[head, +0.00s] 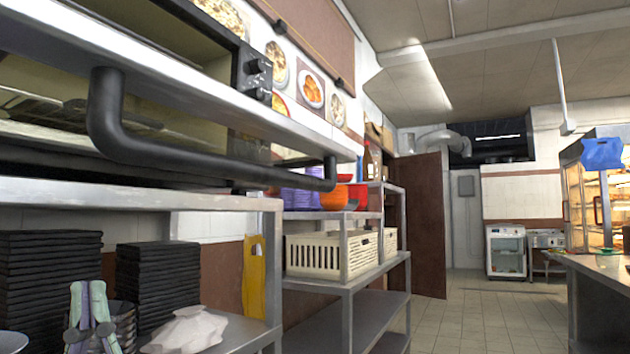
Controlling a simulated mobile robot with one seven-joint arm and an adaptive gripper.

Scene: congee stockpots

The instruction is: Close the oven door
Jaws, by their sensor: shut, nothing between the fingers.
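The oven (252,65) stands at the upper left, with a dark control panel and knobs on its right side. Its door (215,103) appears lowered open, roughly level, its long pale metal edge toward me. A thick black bar handle (215,168) runs along that edge, close to my camera. Part of the door and oven runs out of the picture at the left. How far the door is from shut is hard to tell. My gripper is not in view, and nothing is seen touching the handle.
Under the oven, a metal shelf (240,335) holds stacks of black trays (158,285) and a crumpled white bag (185,330). A rack with cream baskets (325,255) stands to the right. The tiled floor (480,315) is clear. A counter (600,268) stands at far right.

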